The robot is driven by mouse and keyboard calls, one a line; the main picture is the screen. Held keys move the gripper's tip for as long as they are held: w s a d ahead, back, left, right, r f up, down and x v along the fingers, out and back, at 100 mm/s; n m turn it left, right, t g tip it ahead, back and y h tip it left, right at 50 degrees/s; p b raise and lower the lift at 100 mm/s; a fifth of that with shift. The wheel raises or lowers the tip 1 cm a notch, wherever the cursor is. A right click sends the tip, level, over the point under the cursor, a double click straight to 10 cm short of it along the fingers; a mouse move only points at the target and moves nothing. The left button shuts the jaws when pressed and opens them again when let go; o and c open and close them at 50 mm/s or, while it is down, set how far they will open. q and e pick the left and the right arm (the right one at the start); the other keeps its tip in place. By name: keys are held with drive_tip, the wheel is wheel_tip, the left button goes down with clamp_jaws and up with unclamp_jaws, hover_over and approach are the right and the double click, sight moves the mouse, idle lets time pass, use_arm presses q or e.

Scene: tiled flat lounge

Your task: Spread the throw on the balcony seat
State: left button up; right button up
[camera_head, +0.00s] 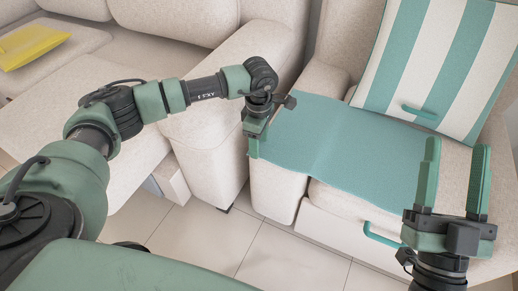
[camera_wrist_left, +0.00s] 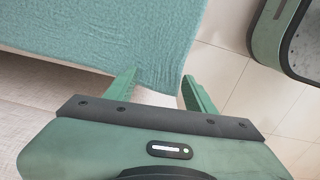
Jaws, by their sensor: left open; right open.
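The teal throw (camera_head: 335,145) lies flat over the left arm and seat of the cream armchair-like seat (camera_head: 345,208), with a slight fold near its middle. It fills the upper left of the left wrist view (camera_wrist_left: 110,35). My left gripper (camera_head: 254,148) is at the throw's left edge. In the left wrist view its fingers (camera_wrist_left: 160,77) are open, with the throw's corner close to the gap between them; I cannot tell whether they touch it. My right gripper (camera_head: 457,146) is open and empty, pointing up at the seat's right, apart from the throw.
A striped teal and white cushion (camera_head: 455,65) with a teal handle leans on the seat's back. Another teal handle (camera_head: 383,237) is on the seat front. A cream sofa (camera_head: 130,60) with a yellow item (camera_head: 30,46) stands left. Tiled floor (camera_head: 290,258) is clear in front.

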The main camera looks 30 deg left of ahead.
use_arm(q)
drive_tip(key=shift+f, duration=0.2)
drive_tip(key=shift+f, duration=0.1)
drive_tip(key=shift+s, duration=0.1)
clamp_jaws()
idle(0.4)
drive_tip(key=shift+r, duration=2.3)
